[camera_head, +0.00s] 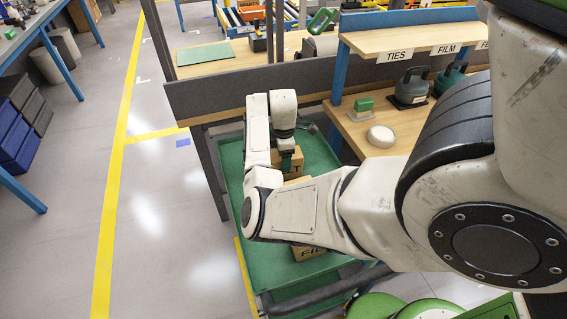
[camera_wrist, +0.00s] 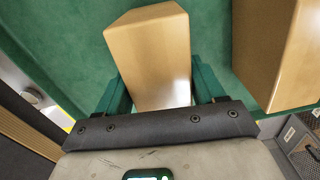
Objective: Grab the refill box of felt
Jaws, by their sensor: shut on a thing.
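My gripper (camera_wrist: 155,98) has its green fingers on both sides of a tan box (camera_wrist: 148,45) in the wrist view and is shut on it. No label shows on the faces I see, so I cannot read whether it is felt. In the head view my gripper (camera_head: 290,160) is over the green cart tray (camera_head: 232,165), with tan box parts beside and below it, partly hidden by my arm. A second tan box (camera_wrist: 285,50) lies to the right in the wrist view. A box with partly hidden lettering (camera_head: 308,253) is nearer the cart's front.
A wooden bench (camera_head: 385,140) right of the cart holds a white round item (camera_head: 381,136), a green-topped piece (camera_head: 363,104) and dark tools (camera_head: 410,88). Its shelf (camera_head: 410,38) has TIES, FILM and a cut-off label. A grey panel (camera_head: 230,92) stands behind the cart.

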